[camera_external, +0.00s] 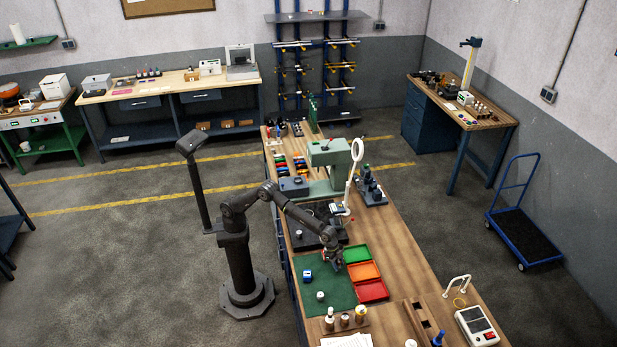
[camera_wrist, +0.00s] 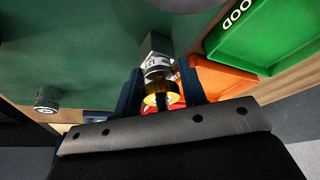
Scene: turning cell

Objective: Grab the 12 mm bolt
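A metallic piece with a silver body and a gold end (camera_wrist: 160,90) sits between the fingers of my gripper (camera_wrist: 164,88) in the wrist view. A grey block-like part with small lettering lies just beyond it. I cannot tell for sure that this piece is the 12 mm bolt. The two blue fingers stand on either side of it, close to its sides; whether they press on it is unclear. In the external view my gripper (camera_external: 335,263) is low over the right edge of the green mat (camera_external: 318,268), next to the trays, and hides the piece.
A green tray (camera_external: 356,253), an orange tray (camera_external: 363,271) and a red tray (camera_external: 371,290) line the mat's right side. A blue-and-white item (camera_external: 307,275) and a small pale cylinder (camera_external: 320,296) stand on the mat. Bottles (camera_external: 329,319) stand at the front.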

